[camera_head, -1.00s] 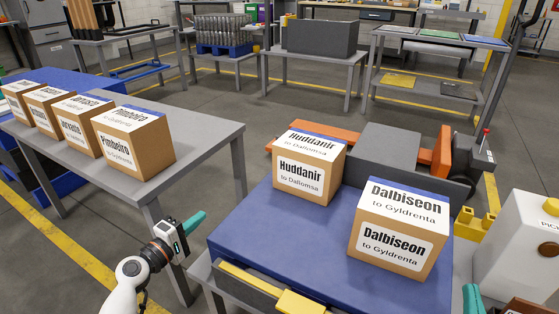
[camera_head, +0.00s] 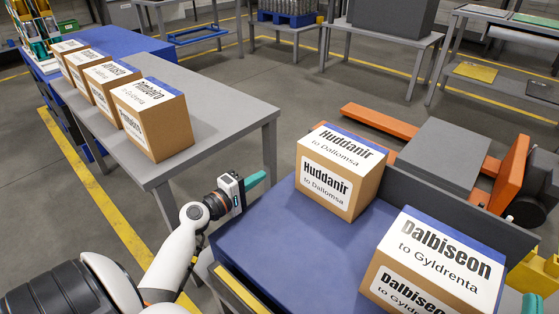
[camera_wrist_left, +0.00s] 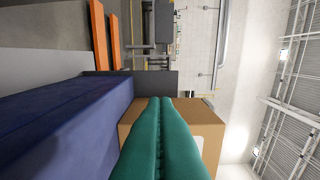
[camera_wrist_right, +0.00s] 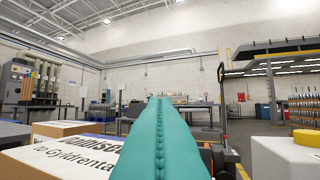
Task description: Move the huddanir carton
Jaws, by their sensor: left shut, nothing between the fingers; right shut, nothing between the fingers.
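The Huddanir carton (camera_head: 339,172) is a brown box labelled "Huddanir to Dallomsa", upright at the back left of the blue platform (camera_head: 285,235). My left gripper (camera_head: 255,180) is shut and empty, just left of this carton with a gap between them in the head view. In the left wrist view its green fingers (camera_wrist_left: 160,135) are pressed together in front of a brown carton (camera_wrist_left: 206,128). My right gripper (camera_head: 533,303) shows only as a green tip at the lower right corner. In the right wrist view its fingers (camera_wrist_right: 160,140) are shut and empty.
The Dalbiseon carton (camera_head: 437,262) stands on the platform at right front. Several cartons, the nearest labelled Pimbeiro (camera_head: 155,118), stand in a row on a grey table (camera_head: 222,105) at left. A grey panel (camera_head: 475,215) and an orange machine (camera_head: 380,125) lie behind the platform.

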